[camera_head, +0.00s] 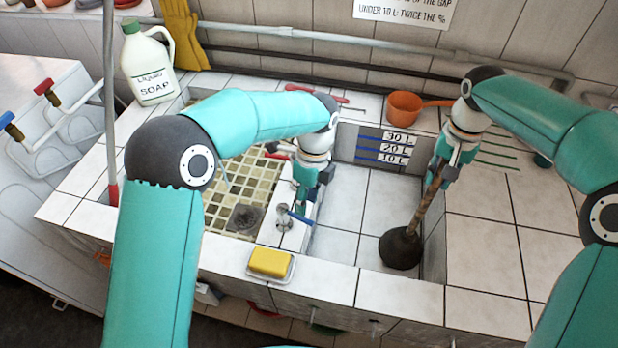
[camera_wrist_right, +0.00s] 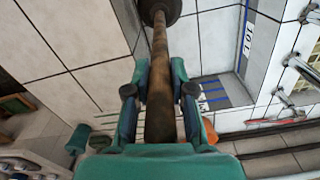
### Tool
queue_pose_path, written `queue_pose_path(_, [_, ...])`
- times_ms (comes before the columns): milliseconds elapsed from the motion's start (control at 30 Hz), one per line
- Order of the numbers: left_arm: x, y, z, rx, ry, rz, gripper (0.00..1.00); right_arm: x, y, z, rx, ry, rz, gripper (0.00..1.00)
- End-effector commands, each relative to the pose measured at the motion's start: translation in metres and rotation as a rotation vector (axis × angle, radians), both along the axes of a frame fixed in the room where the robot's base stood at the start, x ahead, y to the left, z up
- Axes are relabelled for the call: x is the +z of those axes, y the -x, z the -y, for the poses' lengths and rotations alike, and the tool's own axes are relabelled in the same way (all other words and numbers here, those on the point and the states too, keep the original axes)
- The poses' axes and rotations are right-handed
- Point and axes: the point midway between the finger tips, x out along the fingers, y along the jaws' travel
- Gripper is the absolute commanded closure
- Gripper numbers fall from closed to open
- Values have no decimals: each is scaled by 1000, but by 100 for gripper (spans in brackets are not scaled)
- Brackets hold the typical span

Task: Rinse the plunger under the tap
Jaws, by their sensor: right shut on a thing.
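The plunger has a dark rubber cup (camera_head: 400,248) and a worn wooden handle (camera_head: 424,212). It hangs tilted in the right basin (camera_head: 340,215), cup down; I cannot tell whether the cup touches the floor. My right gripper (camera_head: 440,172) is shut on its handle. The right wrist view shows the handle (camera_wrist_right: 160,75) between the fingers. My left gripper (camera_head: 303,198) points down at the divider between the basins, close to the tap's blue lever (camera_head: 298,217); its fingers are too small to judge. A metal tap part (camera_head: 283,218) shows beside it. No running water is visible.
The left basin has a yellowish tiled floor and a drain (camera_head: 244,218). A yellow sponge (camera_head: 270,262) lies on a dish at the front rim. A soap jug (camera_head: 147,65), yellow gloves (camera_head: 183,35) and an orange dipper (camera_head: 404,107) are at the back. The right counter is mostly clear.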

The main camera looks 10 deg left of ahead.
Motion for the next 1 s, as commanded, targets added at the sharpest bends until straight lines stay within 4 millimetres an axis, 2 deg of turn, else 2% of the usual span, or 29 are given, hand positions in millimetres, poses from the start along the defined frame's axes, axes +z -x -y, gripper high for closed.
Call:
queue_pose_path(33, [12,-3,1,1,1,5,61,1,0,0,0,0,2,100])
queue_pose_path(200, [43,-9,4,0,2,4,61,1,0,0,0,0,2,100])
queue_pose_path(400, [65,-14,5,0,1,3,61,1,0,0,0,0,2,100])
queue_pose_path(1000, [69,-14,5,0,-1,0,61,1,0,0,0,-1,1,100])
